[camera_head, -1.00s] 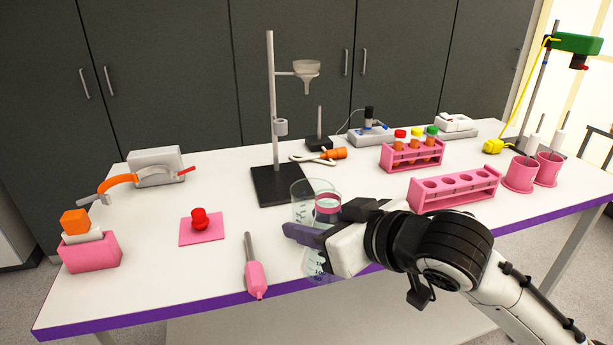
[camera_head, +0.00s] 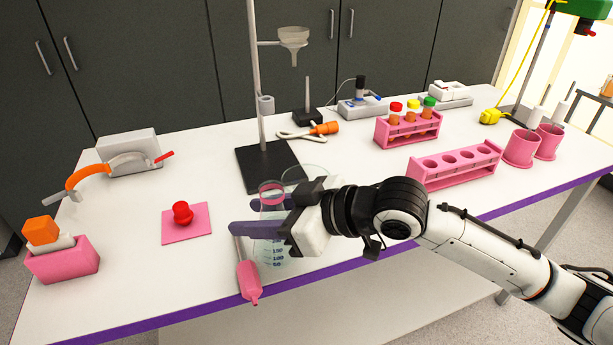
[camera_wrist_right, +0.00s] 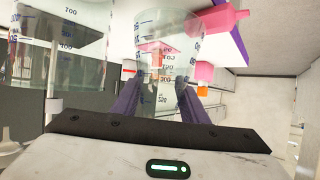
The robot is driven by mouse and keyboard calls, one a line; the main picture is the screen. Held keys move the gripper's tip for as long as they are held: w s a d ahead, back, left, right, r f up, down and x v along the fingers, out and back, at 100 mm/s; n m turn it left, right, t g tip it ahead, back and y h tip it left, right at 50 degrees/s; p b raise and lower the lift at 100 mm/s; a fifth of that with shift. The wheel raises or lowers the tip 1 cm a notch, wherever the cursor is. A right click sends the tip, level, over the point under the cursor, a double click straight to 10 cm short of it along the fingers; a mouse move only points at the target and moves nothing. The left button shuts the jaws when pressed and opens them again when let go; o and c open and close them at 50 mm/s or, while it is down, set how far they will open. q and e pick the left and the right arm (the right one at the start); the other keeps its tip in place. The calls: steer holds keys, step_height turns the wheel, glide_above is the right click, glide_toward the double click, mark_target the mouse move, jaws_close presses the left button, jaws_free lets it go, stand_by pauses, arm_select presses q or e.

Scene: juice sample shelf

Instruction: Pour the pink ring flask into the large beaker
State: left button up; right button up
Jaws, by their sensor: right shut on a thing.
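The pink ring flask (camera_head: 268,252) is clear glass with graduation marks and a pink band near its top. My right gripper (camera_head: 256,214) is shut around it and holds it about upright near the table's front edge; I cannot tell how high its base is. The large beaker (camera_head: 308,175) is clear glass and stands just behind and to the right, mostly hidden by my gripper. In the right wrist view the flask (camera_wrist_right: 165,62) is between the purple fingers (camera_wrist_right: 163,98), and the large beaker (camera_wrist_right: 60,35) is at the left. My left gripper is not in view.
A pink dropper-like tool (camera_head: 249,282) lies close to the flask. A stand with a dark base (camera_head: 265,165) and funnel (camera_head: 293,40) is behind. A pink mat (camera_head: 190,228) with a red object is left. Pink racks (camera_head: 455,168) stand right.

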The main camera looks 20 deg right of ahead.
steer(key=shift+r, duration=0.1)
steer(key=shift+w+d+r+m+g+y+b, duration=0.2)
steer(key=shift+m+g+y+b, duration=0.1)
steer(key=shift+m+b, duration=0.25)
steer(key=shift+w+d+r+m+g+y, duration=0.15)
steer(key=shift+r+m+g+y, duration=0.15)
steer(key=shift+r+m+y, duration=0.45)
steer(key=r+m+b, duration=0.1)
steer(key=r+m+y+b, duration=0.1)
steer(key=w+d+r+m+g+b, duration=0.1)
steer(key=shift+r+y, duration=0.1)
steer(key=shift+y, duration=0.25)
steer(key=shift+s+a+r+m+y+b, duration=0.2)
steer(key=shift+r+m+y+b, duration=0.25)
steer(key=shift+m, duration=0.25)
stand_by(1.1)
steer(key=shift+s+a+r+m+g+y, duration=0.1)
steer(key=shift+r+m+g+y, duration=0.2)
steer(key=shift+r+m+y, duration=0.3)
stand_by(1.3)
